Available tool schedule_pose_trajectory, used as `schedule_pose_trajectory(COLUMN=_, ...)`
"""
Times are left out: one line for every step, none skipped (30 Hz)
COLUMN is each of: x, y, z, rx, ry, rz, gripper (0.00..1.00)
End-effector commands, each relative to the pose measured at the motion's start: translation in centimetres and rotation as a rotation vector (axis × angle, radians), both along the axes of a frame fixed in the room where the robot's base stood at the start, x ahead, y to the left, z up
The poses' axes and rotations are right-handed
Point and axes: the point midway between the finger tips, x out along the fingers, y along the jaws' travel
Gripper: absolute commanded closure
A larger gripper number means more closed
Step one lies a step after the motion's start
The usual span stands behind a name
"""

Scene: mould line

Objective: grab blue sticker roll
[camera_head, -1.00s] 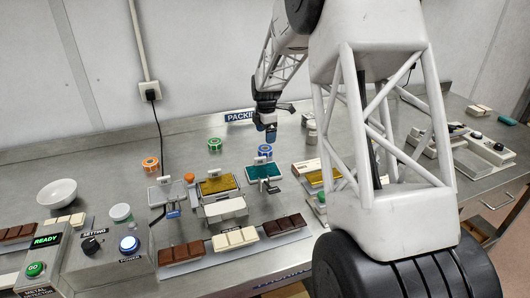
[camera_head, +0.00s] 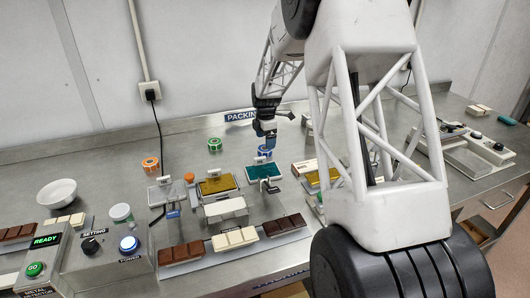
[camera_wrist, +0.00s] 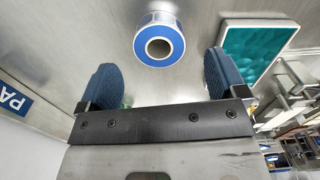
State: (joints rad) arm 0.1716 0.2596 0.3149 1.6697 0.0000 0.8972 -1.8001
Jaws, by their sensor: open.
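The blue sticker roll (camera_head: 265,151) stands on the steel bench behind the teal mould. In the wrist view the blue sticker roll (camera_wrist: 159,46) shows its blue rim and dark centre hole, ahead of and between the two fingers. My gripper (camera_head: 266,142) is right above the roll in the head view and partly covers it. In the wrist view my gripper (camera_wrist: 160,75) has its blue fingers wide apart, with nothing between the pads.
A green roll (camera_head: 214,145) and an orange roll (camera_head: 150,164) stand to the left. The teal mould (camera_head: 264,172) is just in front of the blue roll, also in the wrist view (camera_wrist: 255,50). A "PACKING" label (camera_wrist: 12,98) lies left of my fingers.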

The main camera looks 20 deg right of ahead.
Motion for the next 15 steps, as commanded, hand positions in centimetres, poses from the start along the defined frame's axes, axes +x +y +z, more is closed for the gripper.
schedule_pose_trajectory(x=0.0, y=0.0, z=0.0, rx=0.0, ry=0.0, rz=0.0, gripper=0.1)
schedule_pose_trajectory(x=0.0, y=0.0, z=0.0, rx=0.0, ry=0.0, rz=0.0, gripper=0.1)
schedule_pose_trajectory(x=0.0, y=0.0, z=0.0, rx=0.0, ry=0.0, rz=0.0, gripper=0.1)
schedule_pose_trajectory(x=0.0, y=0.0, z=-0.1, rx=0.0, ry=0.0, rz=0.0, gripper=0.1)
schedule_pose_trajectory(x=0.0, y=0.0, z=-0.1, rx=0.0, ry=0.001, rz=0.0, gripper=0.1)
schedule_pose_trajectory(x=0.0, y=0.0, z=-0.2, rx=0.0, ry=0.001, rz=0.0, gripper=0.1)
schedule_pose_trajectory(x=0.0, y=0.0, z=-0.4, rx=0.0, ry=0.001, rz=0.0, gripper=0.1)
schedule_pose_trajectory(x=0.0, y=0.0, z=-0.5, rx=0.0, ry=0.001, rz=0.0, gripper=0.1)
schedule_pose_trajectory(x=0.0, y=0.1, z=-0.8, rx=0.0, ry=0.002, rz=0.0, gripper=0.1)
schedule_pose_trajectory(x=0.0, y=0.1, z=-1.1, rx=0.0, ry=0.002, rz=0.0, gripper=0.1)
schedule_pose_trajectory(x=0.0, y=0.1, z=-1.4, rx=0.0, ry=0.002, rz=0.0, gripper=0.1)
schedule_pose_trajectory(x=0.0, y=0.1, z=-1.8, rx=0.0, ry=0.002, rz=0.0, gripper=0.1)
schedule_pose_trajectory(x=0.1, y=0.1, z=-2.2, rx=0.0, ry=0.002, rz=0.0, gripper=0.1)
schedule_pose_trajectory(x=0.1, y=0.1, z=-2.6, rx=0.001, ry=0.003, rz=0.0, gripper=0.1)
schedule_pose_trajectory(x=0.1, y=0.2, z=-3.1, rx=0.001, ry=0.003, rz=0.0, gripper=0.1)
